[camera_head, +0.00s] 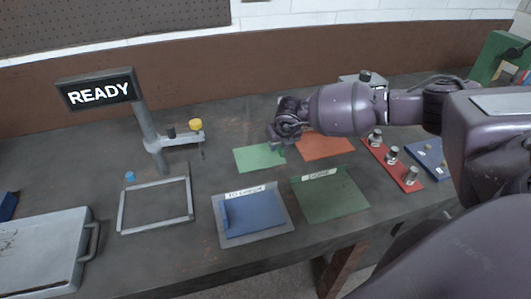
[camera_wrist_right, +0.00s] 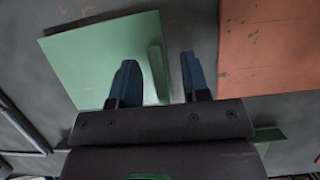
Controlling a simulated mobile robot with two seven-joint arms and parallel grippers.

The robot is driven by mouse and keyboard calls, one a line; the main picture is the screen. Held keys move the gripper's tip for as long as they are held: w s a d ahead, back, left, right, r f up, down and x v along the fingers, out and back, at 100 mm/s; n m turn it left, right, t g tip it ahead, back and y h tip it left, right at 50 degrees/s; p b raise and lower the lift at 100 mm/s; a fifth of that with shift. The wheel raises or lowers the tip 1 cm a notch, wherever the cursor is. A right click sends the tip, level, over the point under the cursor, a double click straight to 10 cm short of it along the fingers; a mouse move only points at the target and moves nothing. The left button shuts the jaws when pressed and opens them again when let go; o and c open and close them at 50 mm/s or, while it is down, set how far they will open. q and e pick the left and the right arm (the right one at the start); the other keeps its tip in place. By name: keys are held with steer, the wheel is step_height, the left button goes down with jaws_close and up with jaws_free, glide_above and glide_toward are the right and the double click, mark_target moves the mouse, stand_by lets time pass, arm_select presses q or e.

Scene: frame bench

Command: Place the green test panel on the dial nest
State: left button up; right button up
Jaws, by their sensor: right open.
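The light green test panel (camera_head: 250,160) lies flat on the bench, left of an orange panel. In the right wrist view the green panel (camera_wrist_right: 85,60) shows a raised green strip (camera_wrist_right: 156,70) near its right edge. My right gripper (camera_head: 277,143) is over the panel's right side. In the wrist view its open dark fingers (camera_wrist_right: 160,65) stand either side of the strip; I cannot tell whether they touch it. The dial nest appears to be the empty grey rectangular frame (camera_head: 121,212) at the left, beside the dial stand. My left gripper is not in view.
The stand (camera_head: 147,125) carries a READY sign and a yellow-topped gauge. A blue panel in a grey tray (camera_head: 287,228) and a dark green mat (camera_head: 335,203) lie in front. The orange panel (camera_head: 325,147) and a red knobbed strip (camera_head: 405,178) are right. A grey case (camera_head: 40,255) is front left.

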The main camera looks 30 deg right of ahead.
steer(key=shift+f, duration=0.2)
jaws_close()
steer(key=shift+w, duration=0.1)
steer(key=shift+r, duration=0.15)
step_height(320, 180, up, 20)
steer(key=b, duration=0.1)
stand_by(0.5)
